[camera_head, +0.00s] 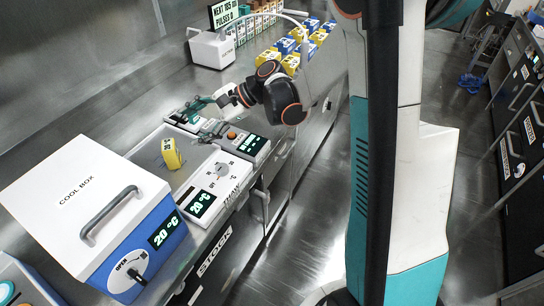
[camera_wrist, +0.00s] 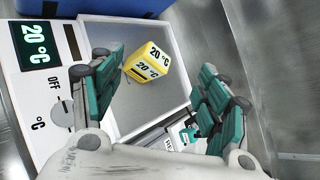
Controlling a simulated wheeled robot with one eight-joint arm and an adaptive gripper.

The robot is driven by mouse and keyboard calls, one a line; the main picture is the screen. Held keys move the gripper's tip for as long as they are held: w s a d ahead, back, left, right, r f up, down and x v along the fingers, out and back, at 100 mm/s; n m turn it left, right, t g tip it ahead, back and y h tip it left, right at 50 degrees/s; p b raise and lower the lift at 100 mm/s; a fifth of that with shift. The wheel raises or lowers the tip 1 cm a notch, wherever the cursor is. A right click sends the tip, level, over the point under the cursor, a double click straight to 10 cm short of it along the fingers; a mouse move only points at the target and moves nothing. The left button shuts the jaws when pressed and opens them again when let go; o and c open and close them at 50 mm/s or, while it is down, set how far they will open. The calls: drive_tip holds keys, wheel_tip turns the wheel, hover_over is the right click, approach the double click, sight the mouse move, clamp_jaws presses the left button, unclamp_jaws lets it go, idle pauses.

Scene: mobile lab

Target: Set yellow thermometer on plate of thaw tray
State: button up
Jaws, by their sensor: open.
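The yellow thermometer (camera_head: 171,153) has a boxy body marked 20 °C and a thin dark probe. The wrist view shows the thermometer (camera_wrist: 147,63) on the plate (camera_wrist: 108,32), ahead of my fingertips. My gripper (camera_head: 213,113) is open and empty, beyond the thermometer in the head view. In the wrist view its teal fingers (camera_wrist: 163,77) stand wide apart, with the thermometer seen between them, nearer the left finger. They look clear of it.
A white cool box (camera_head: 80,190) with a blue front stands beside the tray. The tray's white control panel (camera_head: 221,172) has a dial and 20 °C display. Several yellow and blue boxes (camera_head: 292,50) and a white device (camera_head: 212,48) stand farther along the bench.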

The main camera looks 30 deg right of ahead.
drive_tip(key=s+d+r+n+t+h, duration=0.1)
drive_tip(key=s+d+r+n+h, duration=0.1)
drive_tip(key=s+n, duration=0.3)
drive_tip(key=s+d+r+n+t+h, duration=0.1)
drive_tip(key=s+d+n+h, duration=0.3)
drive_tip(key=s, duration=0.8)
drive_tip(key=s+d+r+n+h, duration=0.3)
drive_tip(key=s+d+n+h, duration=0.1)
drive_tip(key=s, duration=0.4)
drive_tip(key=shift+s+n+t+h, duration=0.15)
drive_tip(key=shift+n+t+h, duration=0.35)
drive_tip(key=shift+n, duration=0.5)
